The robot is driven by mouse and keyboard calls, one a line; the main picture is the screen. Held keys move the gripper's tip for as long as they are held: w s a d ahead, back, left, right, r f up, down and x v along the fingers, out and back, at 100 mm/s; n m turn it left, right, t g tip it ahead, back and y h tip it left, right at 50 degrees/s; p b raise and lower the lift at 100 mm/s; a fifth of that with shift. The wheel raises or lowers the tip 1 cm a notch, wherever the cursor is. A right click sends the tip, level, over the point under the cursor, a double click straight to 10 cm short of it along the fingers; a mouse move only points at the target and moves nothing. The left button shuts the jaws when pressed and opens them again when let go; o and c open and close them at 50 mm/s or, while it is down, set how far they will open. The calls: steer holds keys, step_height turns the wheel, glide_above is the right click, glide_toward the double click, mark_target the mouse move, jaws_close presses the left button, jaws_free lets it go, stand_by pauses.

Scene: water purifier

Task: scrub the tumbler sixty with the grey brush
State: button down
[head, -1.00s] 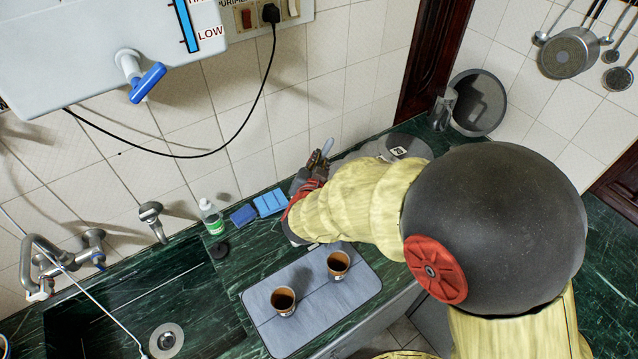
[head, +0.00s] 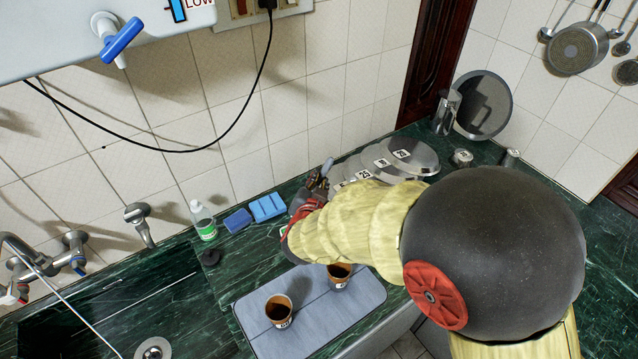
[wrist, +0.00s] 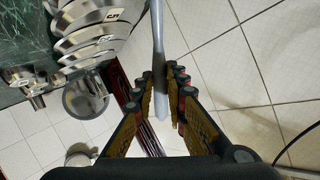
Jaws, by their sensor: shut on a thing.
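My gripper (wrist: 160,108) is shut on a slim grey-white handle (wrist: 158,50), which I take to be the grey brush. The handle also shows in the head view (head: 327,167), upright above the counter beside the steel plates. I see no bristles. My arm hides most of the gripper in the head view. Two small steel tumblers, one with a tag (head: 461,157) and one farther right (head: 511,157), stand behind my arm. I cannot read which is sixty.
Several tagged steel plates (head: 412,154) lie overlapping at the back. A steel jug (head: 446,112) and a leaning round pan (head: 485,106) stand behind them. Blue sponges (head: 267,207) and a green-labelled bottle (head: 203,220) are at the left, near the sink.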

steer(key=shift+f+b, duration=2.4)
steer(key=shift+f, duration=0.45)
steer(key=shift+f+b, duration=0.6)
steer(key=shift+f, duration=0.35)
steer(key=shift+r, duration=0.1)
steer(key=shift+r+p, duration=3.1)
steer(key=shift+r, duration=0.4)
